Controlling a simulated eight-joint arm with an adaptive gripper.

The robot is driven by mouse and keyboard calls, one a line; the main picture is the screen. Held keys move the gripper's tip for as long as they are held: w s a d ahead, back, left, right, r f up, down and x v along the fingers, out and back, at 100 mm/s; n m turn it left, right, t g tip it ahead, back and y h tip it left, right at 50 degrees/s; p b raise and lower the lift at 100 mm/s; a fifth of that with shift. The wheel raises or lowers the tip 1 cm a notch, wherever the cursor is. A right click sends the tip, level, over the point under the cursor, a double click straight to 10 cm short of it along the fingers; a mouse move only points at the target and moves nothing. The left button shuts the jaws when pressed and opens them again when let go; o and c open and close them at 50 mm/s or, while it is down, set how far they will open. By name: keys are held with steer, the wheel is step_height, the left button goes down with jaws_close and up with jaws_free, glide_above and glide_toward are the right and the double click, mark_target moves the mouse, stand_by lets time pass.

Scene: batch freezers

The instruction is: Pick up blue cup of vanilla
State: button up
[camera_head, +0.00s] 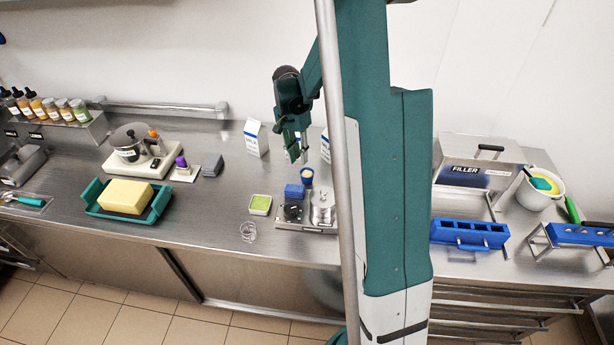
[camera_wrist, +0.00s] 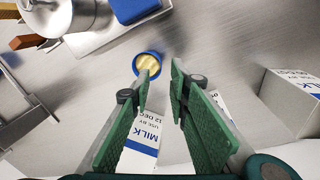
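The blue cup of vanilla (camera_head: 307,178), a small blue cup with pale yellow contents, stands on the steel counter just behind the metal appliance. In the wrist view the cup (camera_wrist: 137,66) is beyond the left fingertip, which covers part of its right side. My gripper (camera_wrist: 163,68) is open, its two green fingers apart with nothing between them. In the head view my gripper (camera_head: 297,158) points down above the counter, close to the cup and a little behind it. Contact between finger and cup cannot be told.
A milk carton (camera_head: 255,138) stands left of my gripper; another (camera_head: 325,146) is partly hidden by my arm. The metal appliance (camera_head: 290,225) with a blue block (camera_head: 294,191) and round steel pot (camera_head: 321,205) is in front of the cup.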

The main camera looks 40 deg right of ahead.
mark_target(302, 171)
steer(key=shift+f, duration=0.15)
steer(key=shift+s+f, duration=0.15)
steer(key=shift+f, duration=1.05)
steer(key=shift+d, duration=0.1)
steer(key=shift+s+d+f, duration=0.1)
steer(key=shift+s+f, duration=0.1)
steer(key=shift+f, duration=1.1)
steer(key=shift+s+f, duration=0.15)
steer(key=shift+f, duration=1.1)
jaws_close()
